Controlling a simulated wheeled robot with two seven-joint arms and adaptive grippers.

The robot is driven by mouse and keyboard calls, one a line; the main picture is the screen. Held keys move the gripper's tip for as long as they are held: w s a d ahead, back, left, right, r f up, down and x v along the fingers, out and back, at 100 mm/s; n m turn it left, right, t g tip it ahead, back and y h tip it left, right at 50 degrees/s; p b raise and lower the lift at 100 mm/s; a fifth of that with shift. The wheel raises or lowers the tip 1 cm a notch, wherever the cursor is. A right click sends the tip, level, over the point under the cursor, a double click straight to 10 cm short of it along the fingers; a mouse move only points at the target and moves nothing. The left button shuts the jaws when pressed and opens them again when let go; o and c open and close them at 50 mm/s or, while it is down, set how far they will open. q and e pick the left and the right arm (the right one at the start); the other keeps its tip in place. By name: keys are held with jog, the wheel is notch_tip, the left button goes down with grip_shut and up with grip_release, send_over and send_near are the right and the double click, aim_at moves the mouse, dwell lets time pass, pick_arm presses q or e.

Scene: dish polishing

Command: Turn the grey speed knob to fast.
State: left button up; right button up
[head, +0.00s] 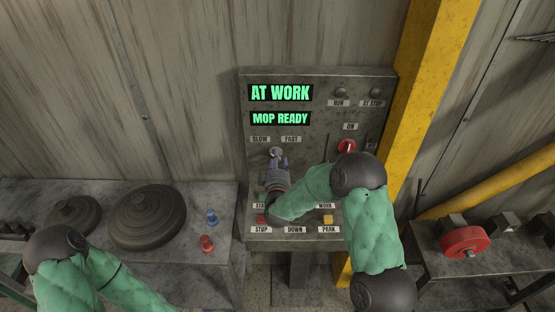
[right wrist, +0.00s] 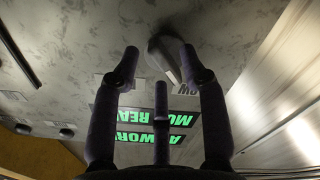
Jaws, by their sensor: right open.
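The grey speed knob (head: 275,152) sits on the control panel (head: 318,78), just below the SLOW label (head: 260,139) and the FAST label (head: 291,139). In the right wrist view the knob (right wrist: 171,50) shows upside down, partly behind a fingertip.
A red knob (head: 346,146) under ON is right of the speed knob. Panel displays (head: 280,93) read AT WORK and MOP READY. A red button (head: 263,219) and yellow button (head: 328,219) lie below. A yellow post (head: 432,60) stands right; a bench (head: 190,262) with dark discs stands left.

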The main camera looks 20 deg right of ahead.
jog(key=shift+w+d, duration=0.15)
jog(key=shift+w, duration=0.45)
grip_shut()
jog(key=shift+f, duration=0.1)
